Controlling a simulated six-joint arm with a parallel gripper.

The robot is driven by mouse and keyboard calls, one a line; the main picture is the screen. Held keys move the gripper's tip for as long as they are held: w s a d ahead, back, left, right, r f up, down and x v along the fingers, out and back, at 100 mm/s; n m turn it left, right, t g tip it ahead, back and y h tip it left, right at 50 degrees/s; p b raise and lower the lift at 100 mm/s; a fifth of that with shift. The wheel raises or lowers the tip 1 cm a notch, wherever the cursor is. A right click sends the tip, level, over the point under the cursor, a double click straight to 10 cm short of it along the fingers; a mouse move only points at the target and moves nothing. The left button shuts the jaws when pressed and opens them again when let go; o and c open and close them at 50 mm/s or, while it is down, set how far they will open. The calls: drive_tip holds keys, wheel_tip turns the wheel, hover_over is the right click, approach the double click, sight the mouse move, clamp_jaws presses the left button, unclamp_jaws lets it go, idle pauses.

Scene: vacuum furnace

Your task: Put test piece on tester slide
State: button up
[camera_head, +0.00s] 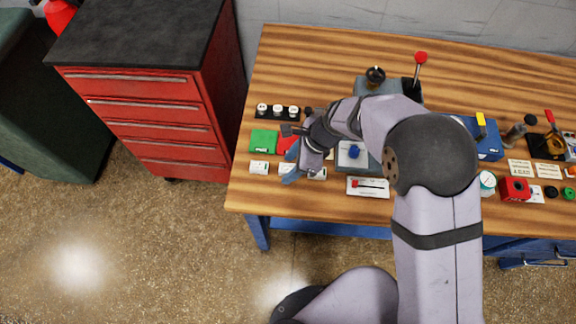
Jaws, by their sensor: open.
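My gripper (289,155) is over the left part of the wooden workbench, its fingers pointing left and apart. It is open, and I see nothing held in it. It is close to a red block (286,145), which it partly covers, beside a green block (263,139). A light grey plate with a blue knob (354,151) lies right of the gripper, and a white plate with a red slider (367,187) lies in front of it. I cannot tell which of these is the tester slide. I cannot pick out the test piece for certain; my arm hides part of the bench.
The wooden bench (310,60) is clear at the back left. A red-knobbed lever (420,58) stands upright behind my arm. Several white-topped pieces sit in a dark rack (277,111). A blue box (488,138) and several small items crowd the right. A red drawer cabinet (150,110) stands left.

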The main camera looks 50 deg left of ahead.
sight(291, 168)
drive_tip(key=shift+c, duration=0.4)
clamp_jaws()
drive_tip(key=shift+r, duration=0.1)
wheel_tip(291, 168, up, 10)
drive_tip(key=b, duration=0.2)
